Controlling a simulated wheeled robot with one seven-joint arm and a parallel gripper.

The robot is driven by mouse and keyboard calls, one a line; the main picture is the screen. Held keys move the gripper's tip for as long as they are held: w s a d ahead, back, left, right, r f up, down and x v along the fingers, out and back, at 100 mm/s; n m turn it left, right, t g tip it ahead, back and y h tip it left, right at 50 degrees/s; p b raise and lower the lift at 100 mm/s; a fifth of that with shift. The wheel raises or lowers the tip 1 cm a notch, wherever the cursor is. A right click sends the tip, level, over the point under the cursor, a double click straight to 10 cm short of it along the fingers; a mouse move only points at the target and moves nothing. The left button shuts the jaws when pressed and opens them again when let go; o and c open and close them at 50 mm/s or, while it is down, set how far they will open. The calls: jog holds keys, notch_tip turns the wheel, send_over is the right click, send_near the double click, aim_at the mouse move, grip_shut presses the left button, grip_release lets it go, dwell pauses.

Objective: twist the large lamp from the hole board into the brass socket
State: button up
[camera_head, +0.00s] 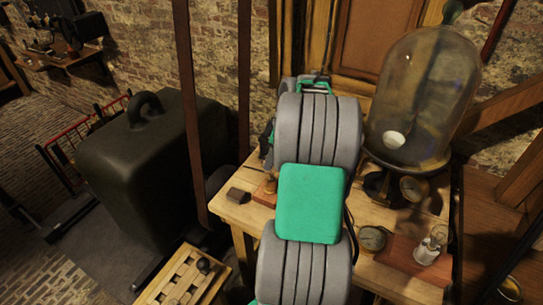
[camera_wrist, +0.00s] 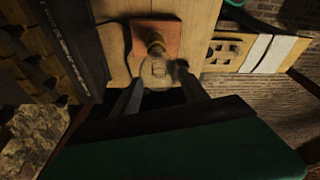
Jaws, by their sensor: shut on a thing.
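In the wrist view my gripper (camera_wrist: 160,75) is shut on the large lamp (camera_wrist: 159,68), a clear glass bulb between the two dark fingers. The brass socket (camera_wrist: 154,40) stands on a reddish wooden base (camera_wrist: 172,29), in line with the lamp. I cannot tell whether the lamp's base touches or sits inside the socket. The hole board (camera_wrist: 228,50) is at the upper right of the wrist view. In the head view the hole board (camera_head: 180,276) is at the lower left. The socket (camera_head: 270,184) shows only partly beside my arm, which hides my gripper and the lamp.
A glass bell jar (camera_head: 425,100) stands on the bench to the right of my arm. A round gauge (camera_head: 373,238) and a small glass lamp (camera_head: 430,246) on a red-brown board are at the front right. A dark block (camera_head: 238,196) lies at the bench's left edge.

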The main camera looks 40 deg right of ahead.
jog(key=shift+f, duration=0.1)
dwell(0.4)
jog(key=m+b, duration=0.1)
jog(key=m, duration=0.2)
jog(key=shift+f+h, duration=0.1)
jog(key=shift+h, duration=0.3)
jog(key=m, duration=0.3)
jog(key=shift+t+h, duration=0.3)
jog(key=shift+h, duration=0.1)
jog(key=shift+m, duration=0.3)
jog(key=m+h, duration=0.1)
jog(key=m, duration=0.2)
jog(key=shift+a+b, duration=0.15)
jog(key=shift+b, duration=0.2)
jog(key=m, duration=0.3)
jog(key=shift+s+h, duration=0.1)
jog(key=shift+h, duration=0.3)
